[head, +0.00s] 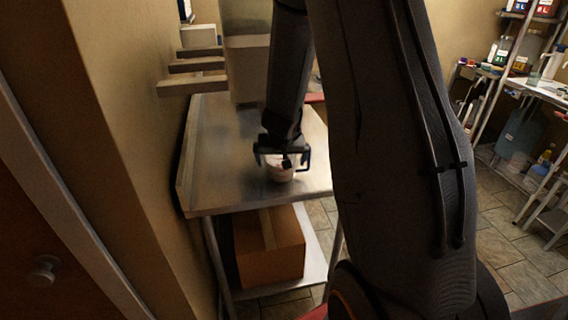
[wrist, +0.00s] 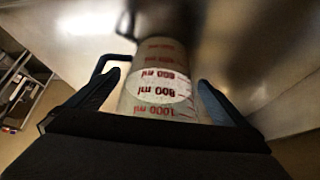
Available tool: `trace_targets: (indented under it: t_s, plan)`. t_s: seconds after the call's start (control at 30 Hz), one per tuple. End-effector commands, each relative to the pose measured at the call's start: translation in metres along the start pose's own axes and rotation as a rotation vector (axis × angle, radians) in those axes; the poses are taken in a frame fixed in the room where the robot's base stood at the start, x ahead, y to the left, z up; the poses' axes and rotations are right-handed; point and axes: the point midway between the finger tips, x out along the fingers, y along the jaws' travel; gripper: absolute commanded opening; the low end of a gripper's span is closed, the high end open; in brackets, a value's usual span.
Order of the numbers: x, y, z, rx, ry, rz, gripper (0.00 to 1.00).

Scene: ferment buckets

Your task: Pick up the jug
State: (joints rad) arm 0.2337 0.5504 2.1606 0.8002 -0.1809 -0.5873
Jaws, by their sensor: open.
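The jug (head: 280,173) is a small pale vessel standing on the metal table (head: 225,185), near its front right part. In the wrist view the jug (wrist: 160,80) is a clear cylinder with red millilitre markings and a whitish band, and it lies between the two fingers. A dark loop, perhaps its handle, shows beside the left finger; I cannot tell for sure. My gripper (head: 283,160) is right at the jug from above, and in the wrist view my gripper (wrist: 160,98) has its fingers apart on either side of it. Finger contact is unclear.
A large box-like block (head: 247,70) stands at the back of the table. A cardboard box (head: 270,247) sits on the shelf below. Wall ledges (head: 192,84) are at left. Shelves with bottles (head: 515,50) stand at the far right. The table's left part is clear.

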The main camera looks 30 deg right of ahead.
Motion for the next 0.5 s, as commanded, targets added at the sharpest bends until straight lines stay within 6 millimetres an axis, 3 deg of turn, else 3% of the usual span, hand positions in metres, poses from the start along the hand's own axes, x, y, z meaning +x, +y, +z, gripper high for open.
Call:
trace_targets:
  t_s: [0.23, 0.5]
  plan:
    - [0.0017, 0.001, -0.0004, 0.001, 0.0, 0.001, 1.0]
    - [0.0016, 0.001, -0.0003, 0.001, 0.0, 0.001, 0.56]
